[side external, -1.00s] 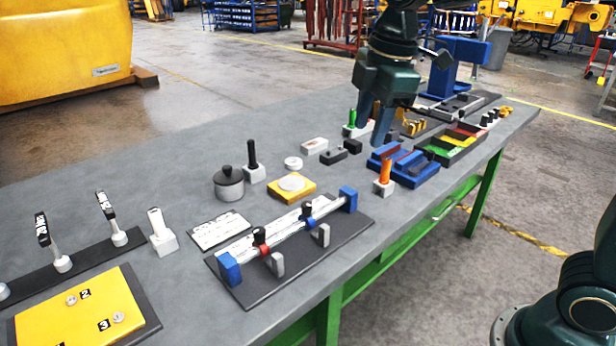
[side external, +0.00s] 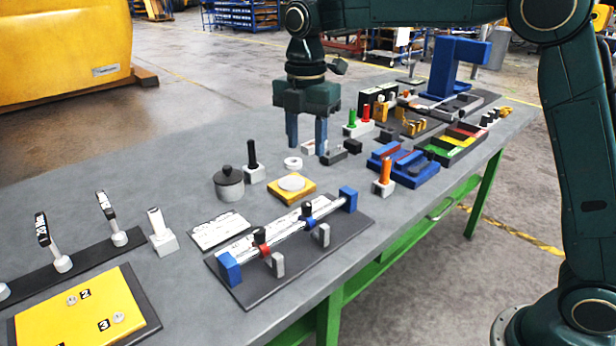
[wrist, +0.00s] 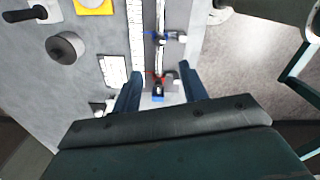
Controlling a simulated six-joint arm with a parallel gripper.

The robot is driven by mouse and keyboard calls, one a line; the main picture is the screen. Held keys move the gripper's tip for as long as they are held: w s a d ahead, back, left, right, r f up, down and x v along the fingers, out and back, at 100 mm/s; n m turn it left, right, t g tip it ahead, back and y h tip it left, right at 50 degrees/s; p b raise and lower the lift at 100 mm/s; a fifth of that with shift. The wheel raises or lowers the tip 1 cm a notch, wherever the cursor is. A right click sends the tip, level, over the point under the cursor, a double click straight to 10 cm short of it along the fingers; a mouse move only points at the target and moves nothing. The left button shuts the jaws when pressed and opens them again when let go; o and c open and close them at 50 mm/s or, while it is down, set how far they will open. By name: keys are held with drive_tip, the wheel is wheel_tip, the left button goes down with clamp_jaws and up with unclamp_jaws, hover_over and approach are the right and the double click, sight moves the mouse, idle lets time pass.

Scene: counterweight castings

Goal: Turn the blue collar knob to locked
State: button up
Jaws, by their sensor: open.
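The blue collar (side external: 310,222) sits on a pale rail held between two blue end blocks on a dark base plate (side external: 345,243). Its black knob (side external: 307,208) stands up from the collar. A red collar (side external: 263,249) with a similar black knob is nearer the left end. My gripper (side external: 307,143) is open and empty, fingers down, raised above the bench. In the wrist view, the blue collar (wrist: 157,37) lies beyond the fingertips. The red collar (wrist: 156,75) and a blue end block appear between the fingers. I cannot read the lock marking.
A white printed card (side external: 219,230), a grey lidded pot (side external: 229,186) and a yellow block with a white disc (side external: 291,187) lie beside the rail. An upright orange handle (side external: 385,170) stands to the right. The bench's front edge runs close along the base plate.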

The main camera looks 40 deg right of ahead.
sight(306, 204)
wheel_tip(306, 204, down, 14)
drive_tip(key=shift+r, duration=0.15)
idle(0.7)
clamp_jaws()
